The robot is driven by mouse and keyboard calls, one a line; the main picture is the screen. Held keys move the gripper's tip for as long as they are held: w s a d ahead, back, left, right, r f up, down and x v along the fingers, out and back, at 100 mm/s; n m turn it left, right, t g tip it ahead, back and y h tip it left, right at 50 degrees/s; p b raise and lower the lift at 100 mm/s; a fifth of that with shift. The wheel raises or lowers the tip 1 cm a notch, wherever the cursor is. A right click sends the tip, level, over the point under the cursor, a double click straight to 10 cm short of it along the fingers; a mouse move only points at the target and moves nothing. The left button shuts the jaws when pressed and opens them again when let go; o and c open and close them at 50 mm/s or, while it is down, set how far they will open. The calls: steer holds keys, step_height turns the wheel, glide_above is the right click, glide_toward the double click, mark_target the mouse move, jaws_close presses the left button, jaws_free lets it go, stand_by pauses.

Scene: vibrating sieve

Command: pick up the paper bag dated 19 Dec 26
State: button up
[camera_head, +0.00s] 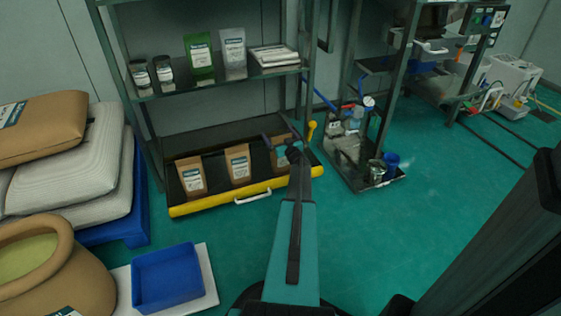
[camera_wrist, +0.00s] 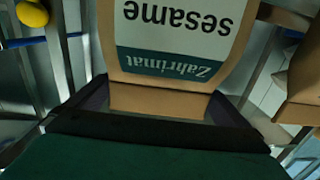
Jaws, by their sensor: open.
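Three brown paper bags with white and teal labels stand in the bottom shelf's pull-out tray: a left bag (camera_head: 190,175), a middle bag (camera_head: 237,163) and a right bag (camera_head: 280,158) partly hidden by my arm. My gripper (camera_head: 277,130) is open at the right bag. In the wrist view a bag (camera_wrist: 180,75) fills the space between my open fingers (camera_wrist: 160,105); its label appears upside down and reads "sesame" and "Zahrimat". I cannot tell if the fingers touch it. No date is readable on any bag.
The tray has a yellow front edge (camera_head: 220,199) and white handle (camera_head: 253,198). The shelf above (camera_head: 215,84) holds jars and pouches. Sacks (camera_head: 80,160) and a blue bin (camera_head: 167,278) are at left. A cart (camera_head: 365,170) with tools stands right. Green floor between is clear.

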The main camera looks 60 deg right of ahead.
stand_by(0.4)
steer(key=shift+r, duration=0.1)
steer(key=c, duration=1.9)
steer(key=shift+c, duration=0.2)
step_height(320, 180, up, 10)
steer(key=p, duration=0.4)
